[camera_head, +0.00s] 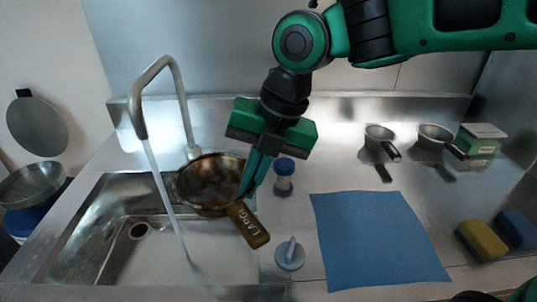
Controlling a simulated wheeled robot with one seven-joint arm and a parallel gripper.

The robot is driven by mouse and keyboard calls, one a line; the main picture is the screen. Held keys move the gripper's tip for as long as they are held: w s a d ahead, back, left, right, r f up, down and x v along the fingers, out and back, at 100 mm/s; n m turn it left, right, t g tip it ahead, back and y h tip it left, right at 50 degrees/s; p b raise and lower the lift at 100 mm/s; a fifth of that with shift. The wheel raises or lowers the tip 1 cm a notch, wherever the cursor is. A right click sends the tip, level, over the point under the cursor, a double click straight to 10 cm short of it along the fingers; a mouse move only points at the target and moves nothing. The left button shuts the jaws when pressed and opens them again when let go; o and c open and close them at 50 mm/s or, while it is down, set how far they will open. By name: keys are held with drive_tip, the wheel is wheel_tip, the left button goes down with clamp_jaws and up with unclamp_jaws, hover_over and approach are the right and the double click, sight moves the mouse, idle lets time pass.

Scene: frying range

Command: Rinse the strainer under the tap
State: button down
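The strainer (207,186), a round bowl with brown, stained insides, is held over the right part of the sink (75,235). Its brown handle (249,226) has pale lettering and points toward the lower right. My gripper (248,188) comes down from above, and its green fingers appear shut on the handle near the bowl; the exact contact is partly hidden. The tap (160,68) arches over the sink, and a water stream (160,188) runs from its spout. The stream passes close by the strainer's left rim; I cannot tell whether it touches.
A blue-lidded jar (284,177) stands close right of my gripper. A grey knobbed piece (290,255) and a blue cloth (376,238) lie on the counter. Two small pans (379,135), a green box (478,141) and sponges (482,241) are at right. A weighing pan (33,184) is at left.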

sight(201, 181)
drive_tip(key=s, duration=0.2)
drive_tip(key=s+a+n, duration=0.1)
drive_tip(key=s, duration=0.2)
drive_tip(key=s+a+n, duration=0.1)
drive_tip(key=s, duration=0.1)
drive_tip(key=shift+s+f+g, duration=0.15)
drive_tip(key=shift+s+g, duration=0.15)
drive_tip(key=shift+w+a+f, duration=0.45)
drive_tip(key=shift+w+a, duration=0.95)
drive_tip(key=shift+w, duration=0.45)
drive_tip(key=shift+w+a+f, duration=0.5)
drive_tip(key=shift+w+a, duration=0.85)
drive_tip(key=shift+w, duration=0.5)
drive_tip(key=shift+w+a+f, duration=0.45)
drive_tip(key=shift+w+a, duration=0.95)
drive_tip(key=shift+w, duration=0.45)
drive_tip(key=shift+w+d, duration=0.15)
drive_tip(key=shift+d, duration=0.05)
drive_tip(key=shift+w+d, duration=0.2)
drive_tip(key=shift+d, duration=0.05)
drive_tip(key=shift+s+a, duration=0.15)
drive_tip(key=shift+s+a, duration=0.2)
drive_tip(key=shift+a, duration=0.1)
drive_tip(key=shift+w+d, duration=0.15)
drive_tip(key=shift+d, duration=0.05)
